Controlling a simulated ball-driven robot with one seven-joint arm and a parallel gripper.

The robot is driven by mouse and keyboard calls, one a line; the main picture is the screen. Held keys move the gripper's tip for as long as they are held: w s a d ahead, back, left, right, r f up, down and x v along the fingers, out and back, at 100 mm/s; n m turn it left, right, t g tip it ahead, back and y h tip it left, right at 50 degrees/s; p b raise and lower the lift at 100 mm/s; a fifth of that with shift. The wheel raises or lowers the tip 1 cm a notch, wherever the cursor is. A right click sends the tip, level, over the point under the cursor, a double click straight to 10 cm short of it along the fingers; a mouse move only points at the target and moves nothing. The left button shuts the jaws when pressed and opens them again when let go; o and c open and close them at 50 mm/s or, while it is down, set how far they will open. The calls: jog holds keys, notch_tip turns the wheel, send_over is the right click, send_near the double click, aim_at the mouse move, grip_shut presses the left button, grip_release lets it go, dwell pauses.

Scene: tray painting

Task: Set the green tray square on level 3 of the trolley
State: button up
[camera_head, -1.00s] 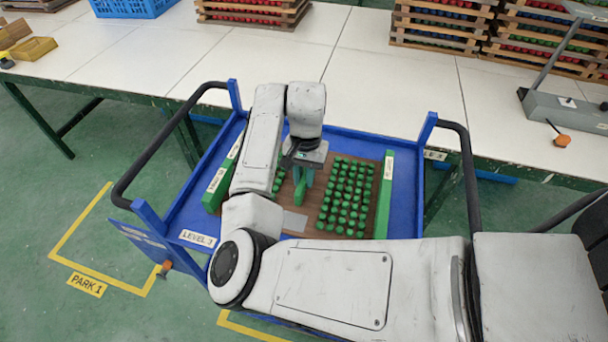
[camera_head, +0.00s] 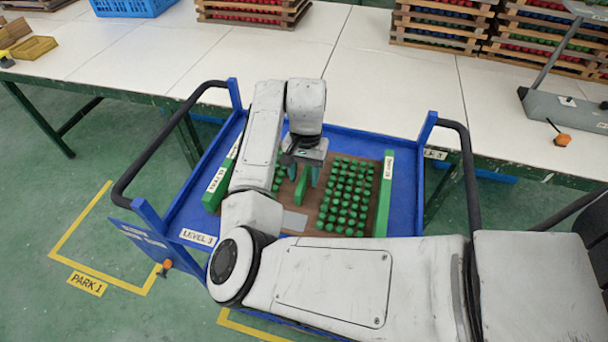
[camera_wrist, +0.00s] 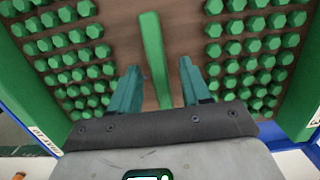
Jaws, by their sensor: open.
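The green tray (camera_head: 312,217) lies on the blue top deck of the trolley (camera_head: 404,208), beside the label LEVEL 3. It has a brown wooden base, green side walls and several rows of green pieces. Its edges look roughly in line with the deck. A green handle bar (camera_head: 302,185) runs along the middle, also seen in the wrist view (camera_wrist: 154,55). My gripper (camera_head: 304,178) is over the handle. In the wrist view my gripper (camera_wrist: 158,82) is open, one finger on each side of the bar, with gaps. My arm hides part of the tray's left half and near edge.
The trolley has black push rails (camera_head: 160,140) at both ends. A white worktable (camera_head: 390,95) stands behind it, with stacked wooden trays (camera_head: 440,25) and a blue crate (camera_head: 133,7). Yellow floor lines mark PARK 1 (camera_head: 87,284).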

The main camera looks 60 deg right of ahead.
aim_at(305, 171)
notch_tip(305, 171, up, 11)
jog(key=d, duration=0.1)
jog(key=shift+w+d+r, duration=0.15)
jog(key=shift+w+r, duration=0.05)
jog(key=shift+w, duration=0.05)
dwell(0.6)
